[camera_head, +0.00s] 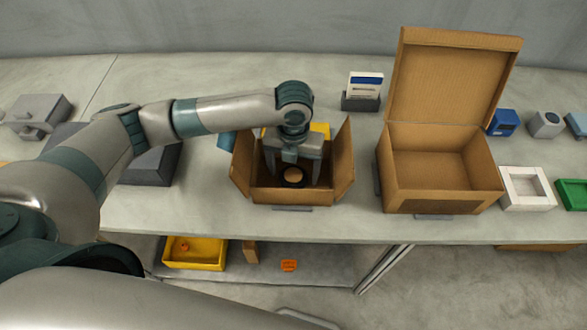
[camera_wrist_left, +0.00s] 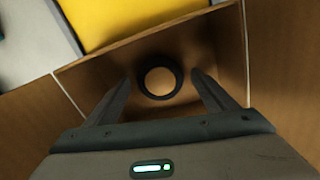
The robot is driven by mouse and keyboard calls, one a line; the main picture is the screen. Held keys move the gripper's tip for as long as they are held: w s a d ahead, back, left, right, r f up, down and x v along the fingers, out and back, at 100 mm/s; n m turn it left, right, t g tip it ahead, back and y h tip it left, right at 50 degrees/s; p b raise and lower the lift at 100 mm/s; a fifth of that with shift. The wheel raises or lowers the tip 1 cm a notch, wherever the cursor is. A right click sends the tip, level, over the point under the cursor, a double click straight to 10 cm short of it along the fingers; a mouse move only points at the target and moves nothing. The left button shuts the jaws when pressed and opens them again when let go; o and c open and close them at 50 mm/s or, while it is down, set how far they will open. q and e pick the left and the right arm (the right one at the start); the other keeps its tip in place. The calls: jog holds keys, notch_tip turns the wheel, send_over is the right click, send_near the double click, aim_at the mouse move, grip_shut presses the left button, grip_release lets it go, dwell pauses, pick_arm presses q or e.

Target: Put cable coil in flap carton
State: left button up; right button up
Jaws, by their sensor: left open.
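The flap carton (camera_head: 275,194) stands on the table with its flaps spread open. The cable coil (camera_head: 292,183), a black ring, lies inside it, with the carton's brown floor showing through its middle. The coil also shows in the left wrist view (camera_wrist_left: 160,96), between and just beyond the fingertips. My left gripper (camera_head: 292,172) reaches down into the carton from above. Its fingers are open, one on each side of the coil, and no contact shows. The gripper hides part of the carton's inside. My right gripper is not in view.
A larger carton (camera_head: 445,202) with a raised lid stands to the right. Something yellow (camera_head: 320,130) is behind the flap carton, with a card holder (camera_head: 361,102) further back. White (camera_head: 526,203) and green trays sit at right. A yellow bin (camera_head: 195,265) is on the lower shelf.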

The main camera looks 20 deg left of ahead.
aim_at(294, 174)
pick_arm(q)
jog(key=shift+r, duration=0.1)
notch_tip(294, 174, up, 12)
jog(key=b, duration=0.3)
dwell(0.3)
dwell(2.3)
